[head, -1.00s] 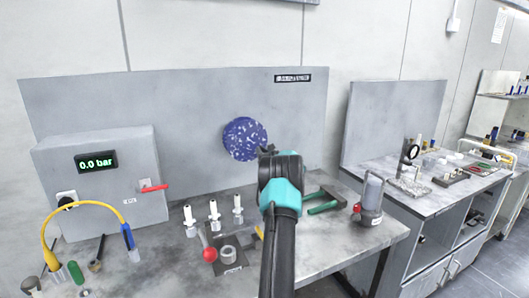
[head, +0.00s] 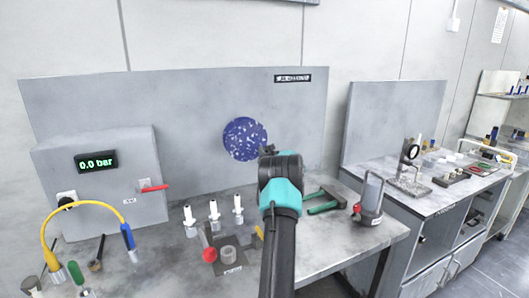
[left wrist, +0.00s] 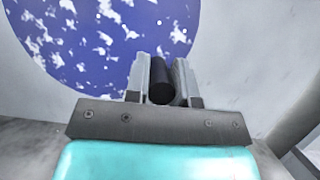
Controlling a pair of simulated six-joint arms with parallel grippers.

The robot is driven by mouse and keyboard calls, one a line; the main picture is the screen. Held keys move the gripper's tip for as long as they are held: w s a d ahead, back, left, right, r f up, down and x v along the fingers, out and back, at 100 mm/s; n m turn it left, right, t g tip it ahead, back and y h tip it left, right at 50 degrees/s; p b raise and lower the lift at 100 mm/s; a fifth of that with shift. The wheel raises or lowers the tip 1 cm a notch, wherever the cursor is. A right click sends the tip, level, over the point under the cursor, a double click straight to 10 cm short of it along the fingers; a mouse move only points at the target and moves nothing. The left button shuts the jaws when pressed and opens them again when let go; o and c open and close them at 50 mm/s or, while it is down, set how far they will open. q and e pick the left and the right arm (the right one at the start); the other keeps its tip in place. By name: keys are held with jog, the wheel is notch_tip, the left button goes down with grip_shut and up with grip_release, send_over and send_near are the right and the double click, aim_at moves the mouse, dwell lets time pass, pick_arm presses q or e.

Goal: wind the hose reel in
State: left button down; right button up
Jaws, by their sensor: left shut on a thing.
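The hose reel shows as a round blue disc with white speckles (head: 243,138) on the grey back panel. It also fills the upper left of the left wrist view (left wrist: 110,35). My left gripper (head: 267,151) is at the disc's lower right edge. In the left wrist view my left gripper (left wrist: 161,80) is shut on a dark cylindrical handle (left wrist: 160,88) between its fingers. Where the handle joins the disc is hidden. My right gripper is not in view.
A grey box (head: 98,180) with a 0.0 bar display and red lever stands left. White-topped fittings (head: 214,212), a red-knobbed fixture (head: 229,258), a green-handled tool (head: 323,203) and a grey canister (head: 370,200) are on the bench. A yellow hose (head: 82,206) arches at left.

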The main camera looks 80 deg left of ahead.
aim_at(251, 154)
pick_arm(q)
jog(key=shift+s+f, duration=0.1)
jog(key=s+f+m+t, duration=0.1)
jog(key=m, duration=0.2)
jog(key=s+m+t, duration=0.1)
jog(key=m+t, duration=0.1)
jog(key=m, duration=0.1)
jog(key=f+m+t, duration=0.1)
jog(key=m, duration=0.2)
jog(key=shift+s+d+f+t, duration=0.3)
jog(key=shift+s+d, duration=0.05)
jog(key=shift+s, duration=0.05)
jog(key=m, duration=0.1)
jog(key=s+m+t, duration=0.1)
jog(key=m, duration=0.1)
jog(key=s+m, duration=0.1)
jog(key=shift+d+f+m+t+h, duration=0.25)
jog(key=shift+f+m+t+h, duration=0.05)
jog(key=shift+f+t+h, duration=0.1)
jog(key=shift+s+d+m+t+h, duration=0.1)
jog(key=shift+s+m+t+h, duration=0.2)
jog(key=shift+m, duration=0.4)
jog(key=shift+s+m+t+h, duration=0.1)
jog(key=shift+s+m+t, duration=0.2)
jog(key=shift+m, duration=0.4)
jog(key=c, duration=1)
grip_release()
jog(key=shift+s, duration=0.15)
